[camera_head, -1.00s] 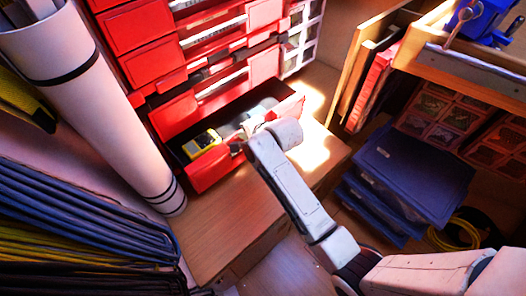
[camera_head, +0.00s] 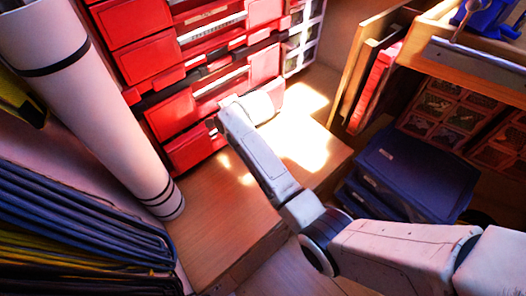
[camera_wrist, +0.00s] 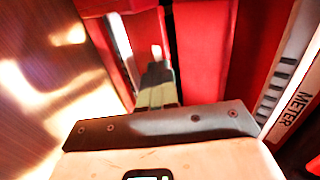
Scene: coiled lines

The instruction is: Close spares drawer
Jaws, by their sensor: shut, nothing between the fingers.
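The red bottom drawer (camera_head: 192,148), the one that was standing out, is now in the red cabinet. Its front looks about level with the drawer front above it (camera_head: 170,116); I cannot tell whether a small gap is left. My wrist hides much of its right half. My gripper's fingers (camera_wrist: 157,85) are shut and empty in the wrist view, pointing at red drawer fronts (camera_wrist: 203,50). They are very near or touching the red face; contact is not clear.
The wooden bench top (camera_head: 225,205) before the cabinet is clear. A white rolled tube (camera_head: 95,110) leans at the left, beside blue coiled lines (camera_head: 70,210). Blue stacked boxes (camera_head: 415,170) stand at the right.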

